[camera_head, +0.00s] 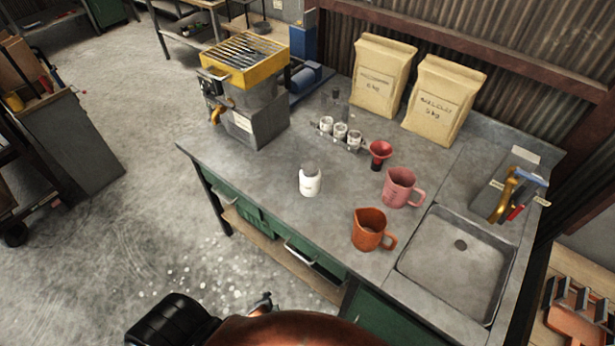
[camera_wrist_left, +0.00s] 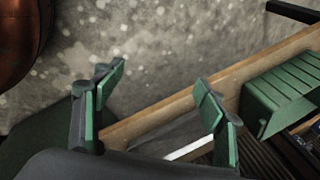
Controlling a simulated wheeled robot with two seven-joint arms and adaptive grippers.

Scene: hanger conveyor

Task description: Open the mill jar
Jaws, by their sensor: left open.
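The jar does not show in the left wrist view. My left gripper (camera_wrist_left: 156,80) is open and empty there, its green-padded fingers spread apart above the floor beside the bench. It is well away from the jar. My right gripper is not in view.
A yellow-topped mill (camera_head: 245,90) stands left. An orange jug (camera_head: 369,231), pink jug (camera_head: 399,187), red funnel (camera_head: 380,153) and white-jar rack (camera_head: 340,136) stand right of and behind the jar. A sink (camera_head: 455,265) is at right. Green drawers (camera_wrist_left: 285,95) are below the worktop.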

